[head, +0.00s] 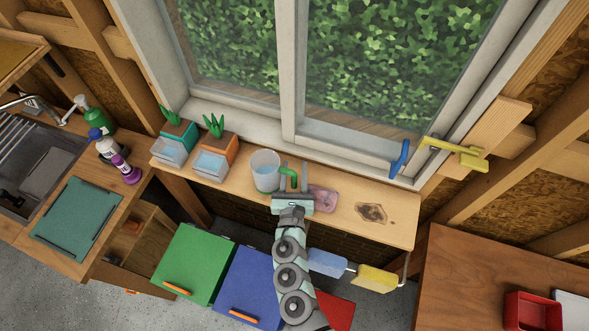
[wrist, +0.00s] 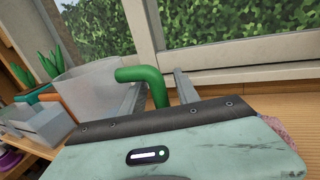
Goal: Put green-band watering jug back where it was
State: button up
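The watering jug (head: 265,172) is a pale translucent vessel with a green band and a green handle, upright on the wooden window shelf (head: 340,222). Its body also shows at the left in the wrist view (wrist: 88,92). The green handle (head: 291,174) points right, toward my gripper (head: 293,174). In the wrist view the handle (wrist: 157,84) lies between my two fingers, with a visible gap to the right finger. My gripper (wrist: 158,92) looks open around the handle. Its body hides the handle's lower end.
Two planters, teal (head: 174,143) and orange (head: 215,156), stand left of the jug. A pink translucent item (head: 323,198) lies close right of my gripper. Farther right is a dark stain (head: 371,212). The window (head: 330,70) rises behind the shelf.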

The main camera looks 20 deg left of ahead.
jog(key=shift+r, duration=0.2)
jog(key=b+v, duration=0.2)
jog(key=v, duration=1)
